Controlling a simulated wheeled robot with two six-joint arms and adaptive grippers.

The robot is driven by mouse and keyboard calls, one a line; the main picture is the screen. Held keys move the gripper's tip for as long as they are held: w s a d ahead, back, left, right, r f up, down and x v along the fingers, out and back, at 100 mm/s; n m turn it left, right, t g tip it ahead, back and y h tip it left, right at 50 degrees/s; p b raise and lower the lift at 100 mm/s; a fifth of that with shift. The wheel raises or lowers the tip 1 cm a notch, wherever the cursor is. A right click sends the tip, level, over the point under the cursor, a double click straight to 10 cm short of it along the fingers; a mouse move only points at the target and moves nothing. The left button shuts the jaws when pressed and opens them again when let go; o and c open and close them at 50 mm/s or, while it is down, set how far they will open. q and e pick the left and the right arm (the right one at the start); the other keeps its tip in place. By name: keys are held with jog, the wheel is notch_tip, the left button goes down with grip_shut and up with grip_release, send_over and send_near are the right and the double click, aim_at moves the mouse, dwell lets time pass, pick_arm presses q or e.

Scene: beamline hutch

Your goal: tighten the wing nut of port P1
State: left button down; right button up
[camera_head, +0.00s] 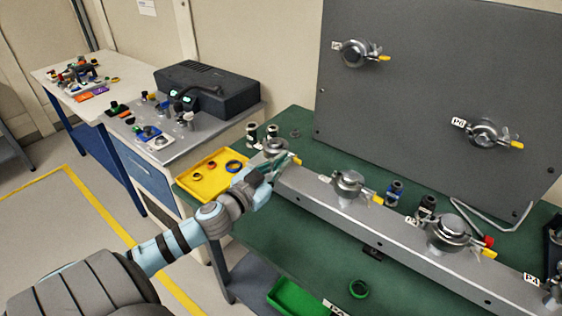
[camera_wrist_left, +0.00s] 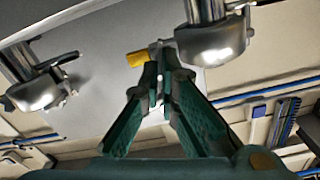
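The leftmost clamped port on the grey beam, a round steel clamp (camera_head: 275,147), has a wing nut with a yellow tip (camera_head: 297,161). Its label is hidden, so I cannot read whether it is P1. My left gripper (camera_head: 276,166) is right at this clamp, beside the yellow tip. In the left wrist view, the green fingers (camera_wrist_left: 158,72) converge with a narrow gap at a small steel part beside the yellow tip (camera_wrist_left: 137,58). I cannot tell whether they press on it. The steel clamp body (camera_wrist_left: 212,45) is to their upper right. My right gripper is not in view.
More clamped ports (camera_head: 348,183) stand along the beam (camera_head: 385,232), and others are on the upright grey panel (camera_head: 420,90). A yellow tray (camera_head: 205,181) with rings lies left of the beam.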

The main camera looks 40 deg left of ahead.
pick_arm(q)
jog(key=m+p, duration=0.1)
jog(key=m, duration=0.4)
jog(key=shift+d+f+p, duration=0.15)
jog(key=shift+d+p, duration=0.05)
jog(key=shift+p, duration=0.15)
jog(key=m, duration=0.4)
jog(key=m+p, duration=0.1)
jog(key=shift+d+f+m, duration=0.15)
jog(key=shift+f+m, duration=0.15)
jog(key=shift+m, duration=0.1)
jog(key=m, duration=0.5)
jog(key=shift+f+p, duration=0.3)
jog(key=m, duration=0.5)
jog(key=shift+f+m, duration=0.3)
jog(key=c, duration=2.1)
grip_release()
jog(key=shift+r, duration=0.1)
